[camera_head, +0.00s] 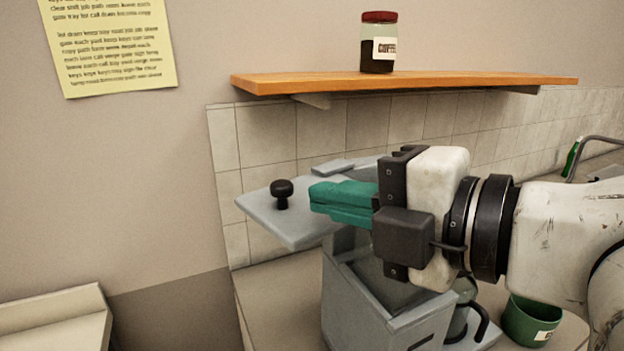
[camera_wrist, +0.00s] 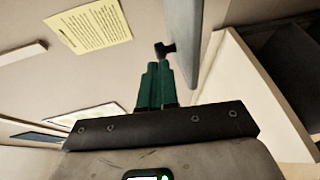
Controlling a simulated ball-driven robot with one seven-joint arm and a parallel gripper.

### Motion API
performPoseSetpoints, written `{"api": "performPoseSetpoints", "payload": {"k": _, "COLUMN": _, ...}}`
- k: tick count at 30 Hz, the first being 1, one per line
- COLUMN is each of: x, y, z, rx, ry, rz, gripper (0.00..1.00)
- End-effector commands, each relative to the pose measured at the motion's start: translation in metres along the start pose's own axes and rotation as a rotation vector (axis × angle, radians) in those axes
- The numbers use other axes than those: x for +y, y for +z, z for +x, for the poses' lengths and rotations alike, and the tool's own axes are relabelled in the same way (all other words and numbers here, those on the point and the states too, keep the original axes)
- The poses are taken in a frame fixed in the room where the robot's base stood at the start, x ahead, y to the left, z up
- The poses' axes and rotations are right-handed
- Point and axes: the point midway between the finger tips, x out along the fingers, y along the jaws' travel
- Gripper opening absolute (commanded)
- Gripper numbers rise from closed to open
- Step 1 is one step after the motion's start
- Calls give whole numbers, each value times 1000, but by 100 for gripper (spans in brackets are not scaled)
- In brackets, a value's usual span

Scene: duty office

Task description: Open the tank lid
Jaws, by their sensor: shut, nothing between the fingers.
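The grey tank lid (camera_head: 300,226) with its black round knob (camera_head: 282,192) juts out to the left above the grey machine body (camera_head: 355,285). The lid sits at an angle, apart from the body's front part. In the wrist view the lid (camera_wrist: 196,30) shows nearly edge-on, with the knob (camera_wrist: 165,49) sticking out on its left side. My gripper (camera_head: 312,200) has green fingers pressed together, empty, over the lid and just right of the knob. In the wrist view the fingertips (camera_wrist: 160,66) are close to the knob; I cannot tell whether they touch it.
A wooden shelf (camera_head: 440,80) with a coffee jar (camera_head: 379,47) is above. A glass pot (camera_head: 464,294) and a green cup (camera_head: 530,322) stand at the lower right on the counter (camera_head: 275,290).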

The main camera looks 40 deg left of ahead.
Motion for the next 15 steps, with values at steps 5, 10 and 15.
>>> {"api": "performPoseSetpoints", "payload": {"k": 5, "x": 2, "y": 0, "z": 23, "rx": 2, "ry": 0, "rz": 3, "gripper": 0}}
{"api": "performPoseSetpoints", "payload": {"k": 10, "x": 0, "y": 0, "z": 32, "rx": 0, "ry": 0, "rz": 1, "gripper": 0}}
{"api": "performPoseSetpoints", "payload": {"k": 15, "x": 0, "y": 0, "z": 34, "rx": -1, "ry": 0, "rz": 1, "gripper": 0}}
